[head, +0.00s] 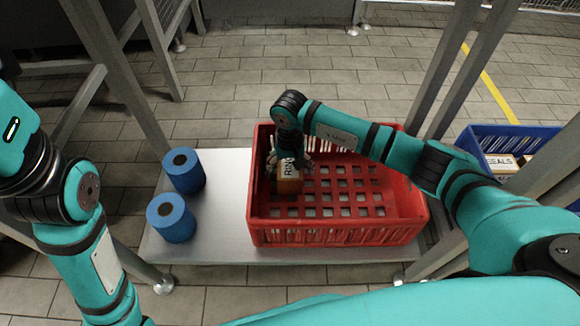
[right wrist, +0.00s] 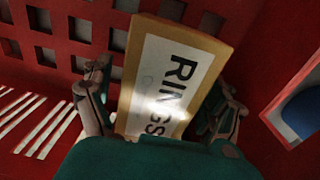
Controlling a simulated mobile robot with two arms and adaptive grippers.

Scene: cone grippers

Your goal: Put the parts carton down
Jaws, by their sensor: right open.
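A tan parts carton (head: 290,180) with a white label stands inside the red crate (head: 340,236), near its left wall. In the right wrist view the carton (right wrist: 178,75) reads "RINGS" and lies between the fingers. My right gripper (head: 290,163) reaches down into the crate over the carton. In the right wrist view the gripper (right wrist: 160,110) has its fingers spread on either side of the carton, with a visible gap. My left arm comes in at the left of the head view, but its gripper is out of frame.
The red crate stands on a grey metal shelf (head: 222,215). Two blue rolls stand left of it, one behind (head: 190,178) and one in front (head: 176,226). A blue crate (head: 503,133) with cartons is at the right. Metal posts frame the shelf. The crate's right side is empty.

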